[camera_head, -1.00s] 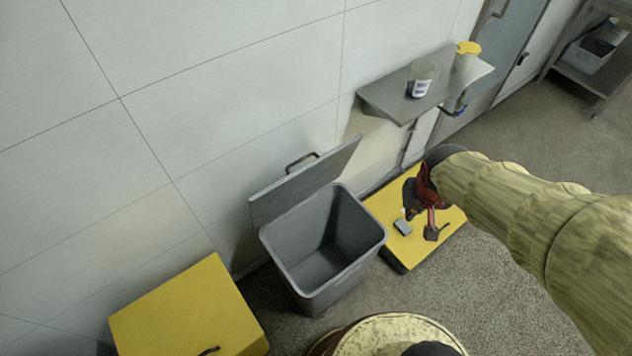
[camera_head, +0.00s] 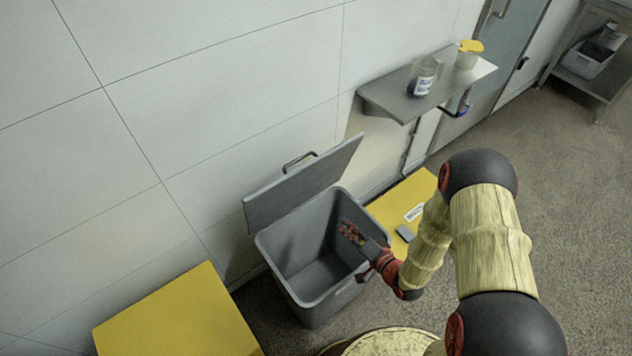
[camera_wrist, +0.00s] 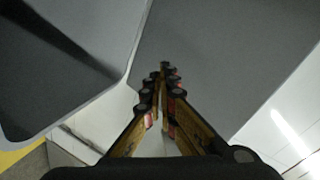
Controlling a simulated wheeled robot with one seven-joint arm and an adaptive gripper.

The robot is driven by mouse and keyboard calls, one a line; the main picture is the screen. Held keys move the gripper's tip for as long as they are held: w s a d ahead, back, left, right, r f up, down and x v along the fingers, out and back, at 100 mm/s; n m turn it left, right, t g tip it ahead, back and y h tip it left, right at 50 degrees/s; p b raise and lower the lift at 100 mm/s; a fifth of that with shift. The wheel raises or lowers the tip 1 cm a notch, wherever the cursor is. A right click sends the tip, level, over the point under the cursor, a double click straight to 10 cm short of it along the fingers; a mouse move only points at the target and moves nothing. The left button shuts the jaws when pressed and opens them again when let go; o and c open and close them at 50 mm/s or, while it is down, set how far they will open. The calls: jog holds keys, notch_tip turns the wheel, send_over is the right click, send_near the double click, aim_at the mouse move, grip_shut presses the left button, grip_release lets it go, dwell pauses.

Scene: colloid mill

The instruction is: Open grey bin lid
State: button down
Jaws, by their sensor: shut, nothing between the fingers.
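The grey bin (camera_head: 290,262) stands on the floor against the wall, with its mouth open upward. Its flat grey lid (camera_head: 300,185) is raised and leans back toward the wall, with a dark handle (camera_head: 299,160) on its wall side. My gripper (camera_head: 346,228) appears over the bin's mouth in the head view, with the arm coming from the right. In the wrist view my gripper (camera_wrist: 163,70) has its fingertips together and nothing between them. There the lid (camera_wrist: 225,60) fills the upper right and the bin (camera_wrist: 60,65) the upper left. Whether the fingertips touch the lid is unclear.
A yellow-topped box (camera_head: 180,318) stands left of the bin, and a yellow platform (camera_head: 405,205) stands to its right. A wall shelf (camera_head: 420,98) holds a clear jar (camera_head: 423,76) and a yellow-lidded container (camera_head: 468,55). Floor at the right is open.

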aim_at(310, 171)
notch_tip(310, 171, up, 11)
jog(key=s+a+m+t+y, duration=0.2)
jog(key=s+m+t+y, duration=0.1)
jog(key=m+t+y, duration=0.15)
jog(key=shift+t, duration=0.25)
jog(key=b+x, duration=0.3)
jog(key=x, duration=1)
jog(key=shift+w+f+b, duration=0.1)
jog(key=shift+w+b, duration=0.25)
jog(key=shift+w, duration=0.05)
jog(key=shift+w+a+r+p, duration=0.2)
jog(key=shift+w+r+p, duration=0.05)
jog(key=shift+p, duration=0.15)
jog(key=shift+g+h, duration=0.65)
jog(key=shift+g, duration=0.15)
jog(key=w+a+p, duration=0.1)
jog(key=w+a+r+p, duration=0.1)
jog(key=w+p, duration=0.1)
jog(key=shift+r, duration=0.2)
jog(key=shift+w+a+p, duration=0.25)
jog(key=shift+w+p, duration=0.15)
jog(key=shift+p, duration=0.1)
jog(key=shift+f, duration=0.1)
jog(key=shift+f, duration=0.1)
